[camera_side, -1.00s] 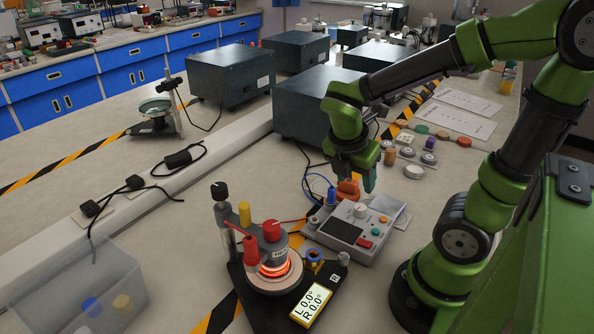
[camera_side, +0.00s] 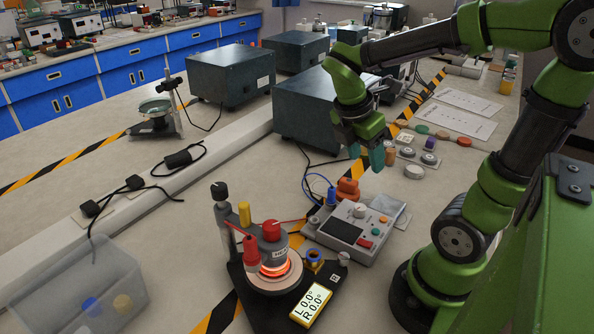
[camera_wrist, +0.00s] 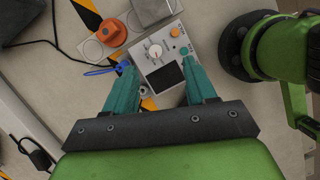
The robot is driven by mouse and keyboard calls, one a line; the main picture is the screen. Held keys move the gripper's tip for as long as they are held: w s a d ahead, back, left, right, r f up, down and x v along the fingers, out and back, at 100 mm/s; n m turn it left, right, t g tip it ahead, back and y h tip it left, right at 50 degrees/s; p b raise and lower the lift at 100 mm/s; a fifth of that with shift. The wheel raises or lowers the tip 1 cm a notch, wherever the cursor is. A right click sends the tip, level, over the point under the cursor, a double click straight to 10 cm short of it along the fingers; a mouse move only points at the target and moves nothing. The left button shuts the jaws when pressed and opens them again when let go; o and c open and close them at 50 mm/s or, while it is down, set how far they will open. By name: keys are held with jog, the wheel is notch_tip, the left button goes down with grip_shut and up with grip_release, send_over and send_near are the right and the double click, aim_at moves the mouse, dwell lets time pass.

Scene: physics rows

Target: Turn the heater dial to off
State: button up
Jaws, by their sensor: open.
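A light-grey control box (camera_side: 352,232) with a dark screen stands right of the glowing heater (camera_side: 275,265). A pale round dial (camera_side: 360,210) sits on its top face; I take it as the heater dial. In the wrist view the dial (camera_wrist: 155,51) lies just beyond and between my fingertips, with small marks around it. Its setting is too small to read. My gripper (camera_side: 365,154) hangs above and behind the box, clear of it. Its teal fingers are spread and empty, also in the wrist view (camera_wrist: 160,70). The heater coil glows orange-red.
An orange block-like piece (camera_side: 348,188) and a blue lead stand behind the box. Orange and green buttons (camera_wrist: 175,32) sit near the dial. A yellow angle readout (camera_side: 311,303) lies on the heater's black base. Dark boxes (camera_side: 315,105) stand behind; a clear bin (camera_side: 75,295) is at left.

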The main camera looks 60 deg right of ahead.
aim_at(361, 207)
jog(key=s+d+m+t+y, duration=0.1)
jog(key=d+m+y, duration=0.35)
jog(key=m, duration=0.95)
jog(key=s+d+m+y, duration=0.1)
jog(key=d+m+y, duration=0.35)
jog(key=m, duration=0.85)
jog(key=a+f+m, duration=0.2)
jog(key=f, duration=0.3)
jog(key=w+a+f+m, duration=0.1)
jog(key=a+f+m, duration=0.1)
jog(key=f, duration=0.3)
jog(key=w+a+f+m+t, duration=0.1)
jog(key=f+m, duration=0.1)
jog(key=f, duration=0.3)
jog(key=shift+a+h, duration=0.4)
